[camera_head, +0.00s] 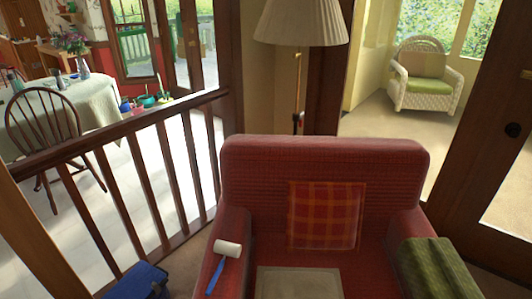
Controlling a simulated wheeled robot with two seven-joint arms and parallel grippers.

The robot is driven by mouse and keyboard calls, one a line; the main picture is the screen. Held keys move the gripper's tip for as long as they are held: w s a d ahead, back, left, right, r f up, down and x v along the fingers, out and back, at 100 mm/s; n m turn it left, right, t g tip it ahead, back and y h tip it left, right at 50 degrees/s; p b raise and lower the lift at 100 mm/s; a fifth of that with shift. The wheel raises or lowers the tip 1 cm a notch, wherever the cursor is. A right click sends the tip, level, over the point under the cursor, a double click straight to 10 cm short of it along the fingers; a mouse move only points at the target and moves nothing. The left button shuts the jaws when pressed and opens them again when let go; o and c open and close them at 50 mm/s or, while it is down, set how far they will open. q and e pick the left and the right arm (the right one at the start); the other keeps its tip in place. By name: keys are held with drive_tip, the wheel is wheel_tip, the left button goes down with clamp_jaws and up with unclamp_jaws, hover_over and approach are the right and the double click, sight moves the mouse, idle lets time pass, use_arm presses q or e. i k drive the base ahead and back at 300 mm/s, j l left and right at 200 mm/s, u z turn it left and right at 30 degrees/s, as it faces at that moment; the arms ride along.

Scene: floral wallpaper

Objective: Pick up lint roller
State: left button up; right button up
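A lint roller lies on the left arm of a red armchair (270,158). Its white roll (228,248) points to the back and its blue handle (215,277) points toward me. Neither of my grippers shows in the head view.
A plaid cushion (326,214) leans on the chair's backrest, and a flat beige item (298,284) lies on the seat. A green folded cloth (437,268) covers the right arm. A blue object (140,282) stands left of the chair, near a wooden railing (145,180). A floor lamp (302,22) stands behind.

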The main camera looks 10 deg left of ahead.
sight(225, 248)
drive_tip(key=j+z, duration=0.25)
drive_tip(key=j, duration=0.15)
drive_tip(key=k+j+z, duration=0.2)
drive_tip(key=j, duration=0.15)
drive_tip(key=j+z, duration=0.25)
drive_tip(key=j, duration=0.15)
drive_tip(key=k+j+z, duration=0.2)
drive_tip(key=j, duration=0.15)
drive_tip(key=j+z, duration=0.25)
drive_tip(key=k+j, duration=0.05)
drive_tip(key=j, duration=0.05)
